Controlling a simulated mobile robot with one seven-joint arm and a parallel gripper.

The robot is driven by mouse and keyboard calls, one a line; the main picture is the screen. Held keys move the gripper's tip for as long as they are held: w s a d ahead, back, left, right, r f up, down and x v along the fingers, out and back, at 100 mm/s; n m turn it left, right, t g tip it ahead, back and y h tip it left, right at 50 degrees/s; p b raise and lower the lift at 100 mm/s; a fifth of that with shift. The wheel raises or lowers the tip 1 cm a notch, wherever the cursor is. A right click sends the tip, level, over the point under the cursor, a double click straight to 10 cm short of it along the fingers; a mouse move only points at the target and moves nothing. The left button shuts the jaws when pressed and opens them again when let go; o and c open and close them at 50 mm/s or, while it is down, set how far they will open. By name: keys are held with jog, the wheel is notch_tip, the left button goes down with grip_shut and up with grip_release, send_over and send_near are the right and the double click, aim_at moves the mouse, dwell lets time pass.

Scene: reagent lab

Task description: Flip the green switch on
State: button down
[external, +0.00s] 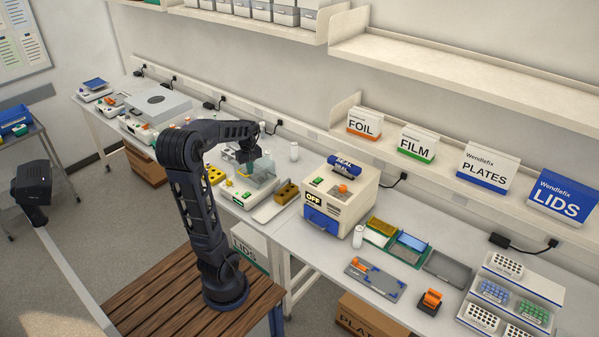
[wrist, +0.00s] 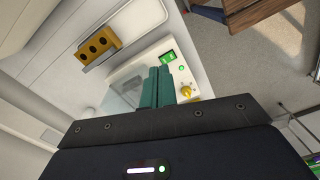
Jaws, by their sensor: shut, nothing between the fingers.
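A white bench device with a clear cover (external: 262,178) stands under my gripper (external: 249,168). In the wrist view its front panel has a small green display (wrist: 167,57), a round green button (wrist: 182,68) and a yellow knob (wrist: 186,91). My gripper's teal fingers (wrist: 157,86) are together and empty, over the device beside the panel. Whether they touch it I cannot tell. A cream sealer (external: 340,199) to the right has a green patch (external: 318,181) on top and an OFF sign on its front. Which green part is the switch is unclear.
A yellow block with holes (external: 287,192) stands between the device and the sealer; a similar yellow block (wrist: 97,46) shows in the wrist view. A white bottle (external: 358,237) stands right of the sealer. A shelf (external: 440,178) runs along the wall behind.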

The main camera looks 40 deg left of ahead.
jog(key=s+d+r+m+t, duration=0.1)
jog(key=s+d+r+m, duration=0.1)
jog(key=s+d+m, duration=0.2)
jog(key=s+d+r+m+t, duration=0.2)
jog(key=s+d+m, duration=0.2)
jog(key=d, duration=0.6)
jog(key=shift+s+r+m, duration=0.25)
jog(key=shift+r+m, duration=0.05)
jog(key=shift+m, duration=0.4)
jog(key=shift+d, duration=0.1)
